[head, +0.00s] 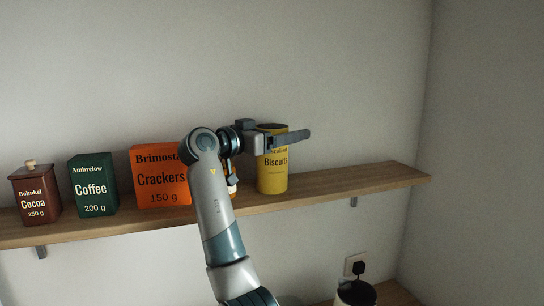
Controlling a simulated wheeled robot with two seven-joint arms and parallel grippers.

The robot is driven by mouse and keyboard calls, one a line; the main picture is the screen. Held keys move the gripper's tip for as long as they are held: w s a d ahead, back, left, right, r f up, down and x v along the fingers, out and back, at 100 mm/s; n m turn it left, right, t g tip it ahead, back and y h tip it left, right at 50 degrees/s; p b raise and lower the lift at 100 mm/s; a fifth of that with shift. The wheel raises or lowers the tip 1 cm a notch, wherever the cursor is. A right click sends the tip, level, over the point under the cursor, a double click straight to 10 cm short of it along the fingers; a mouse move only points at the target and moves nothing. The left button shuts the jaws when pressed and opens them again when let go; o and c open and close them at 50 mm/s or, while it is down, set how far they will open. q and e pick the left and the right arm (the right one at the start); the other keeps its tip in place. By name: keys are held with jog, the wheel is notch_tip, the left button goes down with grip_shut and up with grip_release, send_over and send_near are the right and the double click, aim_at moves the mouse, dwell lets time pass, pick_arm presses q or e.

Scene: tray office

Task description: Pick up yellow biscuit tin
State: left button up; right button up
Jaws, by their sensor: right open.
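The yellow biscuit tin (272,178) stands upright on the wooden wall shelf, right of the middle. It is a tall cylinder with dark lettering and a dark top. My right gripper (292,137) is at the tin's upper part, level with its label's first line. It is open. One finger crosses in front of the tin and reaches past its right side; the other finger is not clearly visible. I cannot tell whether the gripper touches the tin. My left gripper is out of view.
Left along the shelf (350,184) stand an orange crackers box (160,180), a green coffee box (93,187) and a brown cocoa tin (36,196). A small item (232,184) is mostly hidden behind my right arm. The shelf right of the biscuit tin is clear.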

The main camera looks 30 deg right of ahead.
jog(key=shift+d+f, duration=0.1)
dwell(0.4)
jog(key=c, duration=1.5)
